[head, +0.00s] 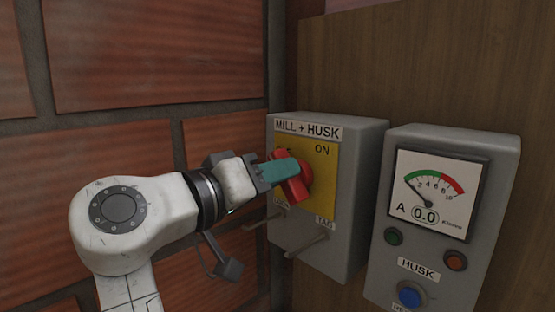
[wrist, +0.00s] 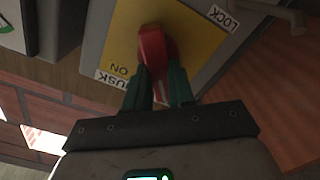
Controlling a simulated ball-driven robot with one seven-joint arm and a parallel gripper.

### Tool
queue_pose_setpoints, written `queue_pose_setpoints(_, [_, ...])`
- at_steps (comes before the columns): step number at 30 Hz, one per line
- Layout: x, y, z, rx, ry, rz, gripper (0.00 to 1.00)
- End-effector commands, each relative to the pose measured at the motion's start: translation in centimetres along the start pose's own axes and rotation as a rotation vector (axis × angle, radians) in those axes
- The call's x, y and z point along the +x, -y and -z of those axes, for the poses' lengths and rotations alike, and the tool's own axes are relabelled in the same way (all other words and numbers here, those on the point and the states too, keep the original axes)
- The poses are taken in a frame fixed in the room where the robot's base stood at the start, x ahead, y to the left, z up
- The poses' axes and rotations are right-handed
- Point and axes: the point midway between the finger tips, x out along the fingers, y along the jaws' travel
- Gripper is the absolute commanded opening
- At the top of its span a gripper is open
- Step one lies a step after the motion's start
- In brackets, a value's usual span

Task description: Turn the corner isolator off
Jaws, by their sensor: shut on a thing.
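The corner isolator is a grey box (head: 352,215) labelled MILL + HUSK, with a yellow plate (head: 327,190) and a red rotary handle (head: 305,172). In the wrist view the fingers (wrist: 158,88) sit either side of the lower end of the red handle (wrist: 152,48).
A grey HUSK panel (head: 447,225) with a dial reading 0.0 and several buttons stands close on the right. Below the handle are a tag and metal lever-like parts (head: 307,245). A brick wall (head: 150,60) is close on the left, a wooden board (head: 430,60) behind.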

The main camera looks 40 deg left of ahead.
Motion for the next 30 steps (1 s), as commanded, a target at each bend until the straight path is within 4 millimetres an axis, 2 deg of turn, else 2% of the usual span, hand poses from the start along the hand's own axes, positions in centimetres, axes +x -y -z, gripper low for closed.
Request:
queue_pose_setpoints(18, [0.0,0.5,0.1,-0.582,-0.001,0.001,0.00])
queue_pose_setpoints(30, [-0.1,0.9,-0.2,-0.842,-0.003,0.002,0.00])
